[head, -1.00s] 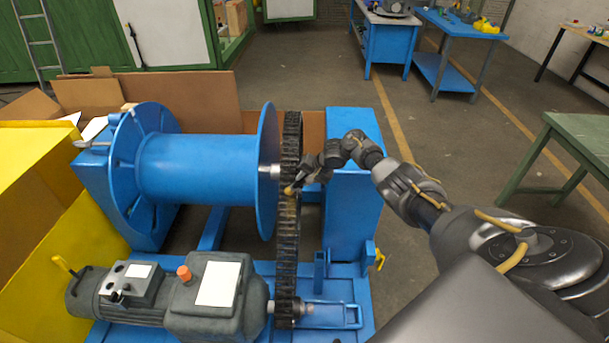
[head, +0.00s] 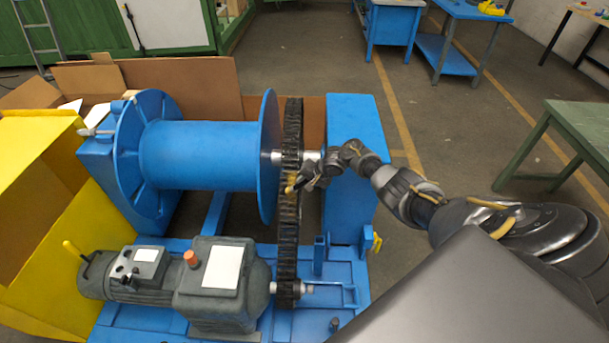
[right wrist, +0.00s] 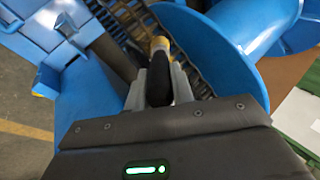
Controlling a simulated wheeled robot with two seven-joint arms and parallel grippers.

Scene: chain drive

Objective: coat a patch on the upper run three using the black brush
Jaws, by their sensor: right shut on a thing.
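The dark chain (head: 288,225) runs from the large upper sprocket beside the blue drum (head: 200,155) down to the small sprocket (head: 288,292) by the grey motor. My right gripper (head: 304,182) is at the upper part of the chain, on its right side. In the right wrist view it is shut on the black brush (right wrist: 159,80), whose black handle sits between the fingers. The brush's yellowish tip (right wrist: 160,45) points at the chain (right wrist: 205,75) and overlaps it in the picture; I cannot tell whether it touches. My left gripper is not in view.
A blue upright housing (head: 352,165) stands just right of the chain, close to my right forearm. The grey motor (head: 215,285) and a yellow panel (head: 60,220) are at the left. A green table (head: 580,125) stands at the right, with open floor between.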

